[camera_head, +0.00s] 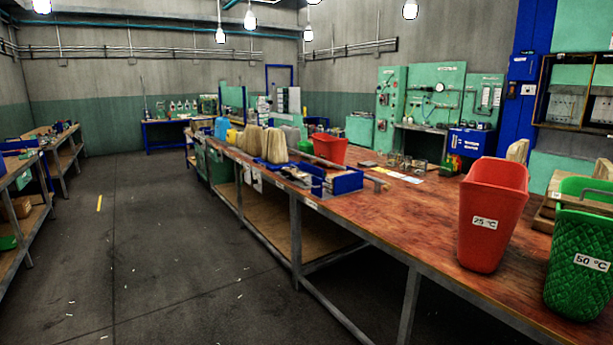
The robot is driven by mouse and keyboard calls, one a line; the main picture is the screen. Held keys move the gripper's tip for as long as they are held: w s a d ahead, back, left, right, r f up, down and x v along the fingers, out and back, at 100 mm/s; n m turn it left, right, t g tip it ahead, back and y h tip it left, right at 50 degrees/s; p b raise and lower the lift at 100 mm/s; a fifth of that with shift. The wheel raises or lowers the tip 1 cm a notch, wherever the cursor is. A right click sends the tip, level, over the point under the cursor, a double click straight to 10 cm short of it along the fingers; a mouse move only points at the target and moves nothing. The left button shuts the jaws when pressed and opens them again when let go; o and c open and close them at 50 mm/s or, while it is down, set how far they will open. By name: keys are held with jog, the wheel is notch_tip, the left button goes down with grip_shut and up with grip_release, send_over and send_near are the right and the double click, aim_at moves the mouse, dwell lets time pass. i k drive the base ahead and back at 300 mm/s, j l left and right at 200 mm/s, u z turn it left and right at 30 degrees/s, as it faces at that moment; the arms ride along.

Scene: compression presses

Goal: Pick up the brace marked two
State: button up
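I cannot pick out a brace marked two; no such marking is readable at this distance. Several small metallic pieces (405,163) lie on the long wooden bench (420,215), too small to tell apart. A blue open tray (347,183) holding small parts, hard to make out, sits nearer, at the middle of the bench. My gripper is not in view.
A red bin marked 75 °C (487,228) and a green bin marked 50 °C (583,262) stand at the bench's near right. A smaller red bin (330,149) stands farther back. The floor (150,230) left of the bench is clear.

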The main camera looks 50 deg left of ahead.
aim_at(292, 170)
jog(key=u, duration=2)
jog(key=l+z, duration=0.15)
jog(key=z, duration=1.95)
jog(key=u, duration=2.2)
jog(key=i+j, duration=0.05)
